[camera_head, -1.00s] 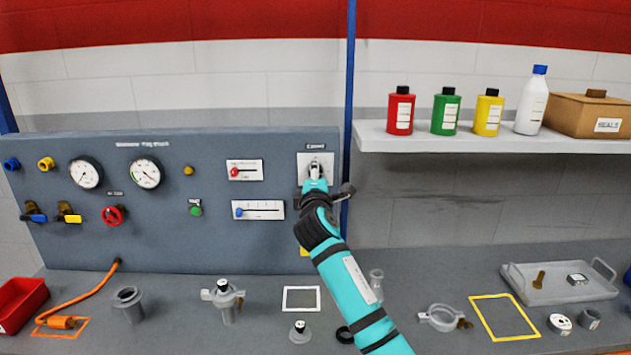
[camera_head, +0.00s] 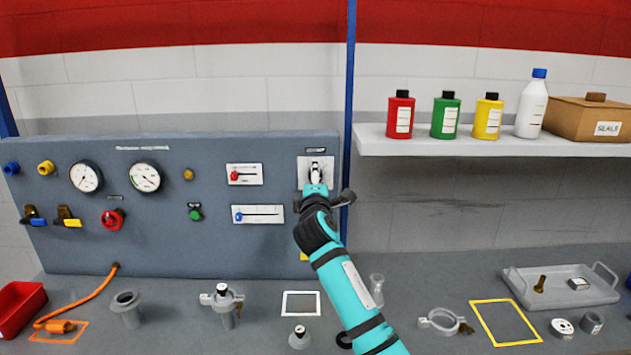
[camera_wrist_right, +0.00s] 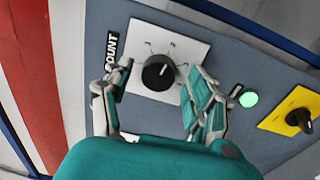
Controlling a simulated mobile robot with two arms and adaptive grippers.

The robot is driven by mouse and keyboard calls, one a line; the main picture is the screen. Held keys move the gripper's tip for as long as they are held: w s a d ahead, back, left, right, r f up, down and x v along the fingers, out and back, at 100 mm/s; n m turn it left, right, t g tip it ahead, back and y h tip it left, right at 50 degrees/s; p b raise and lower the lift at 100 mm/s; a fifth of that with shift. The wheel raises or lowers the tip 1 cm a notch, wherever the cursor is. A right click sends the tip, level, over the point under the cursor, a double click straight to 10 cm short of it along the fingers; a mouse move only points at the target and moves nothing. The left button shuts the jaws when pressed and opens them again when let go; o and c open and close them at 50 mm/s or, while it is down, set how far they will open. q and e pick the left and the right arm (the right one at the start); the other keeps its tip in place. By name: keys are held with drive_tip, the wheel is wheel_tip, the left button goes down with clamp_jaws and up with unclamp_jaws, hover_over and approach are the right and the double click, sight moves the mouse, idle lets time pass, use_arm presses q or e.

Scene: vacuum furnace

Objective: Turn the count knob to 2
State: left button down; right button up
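The count knob (camera_wrist_right: 158,76) is black and round with a white mark, on a white plate (camera_wrist_right: 140,82) beside the "COUNT" label (camera_wrist_right: 111,50) in the right wrist view. The small scale figures are too blurred to read. My right gripper (camera_wrist_right: 160,80) is open, with one finger on each side of the knob and visible gaps to it. In the head view my right gripper (camera_head: 315,172) is in front of the plate (camera_head: 328,162) at the panel's upper right and hides most of the knob. My left gripper is not in view.
The wrist view shows a green lit button (camera_wrist_right: 248,99) and a black knob on a yellow plate (camera_wrist_right: 299,118) nearby. The grey panel (camera_head: 150,240) carries gauges, sliders and valves. A shelf (camera_head: 480,143) with bottles is to the right. Fittings stand on the bench below.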

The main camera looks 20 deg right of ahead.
drive_tip(key=shift+s, duration=0.1)
drive_tip(key=v, duration=1.1)
drive_tip(key=shift+s+a, duration=0.15)
drive_tip(key=shift+s, duration=0.25)
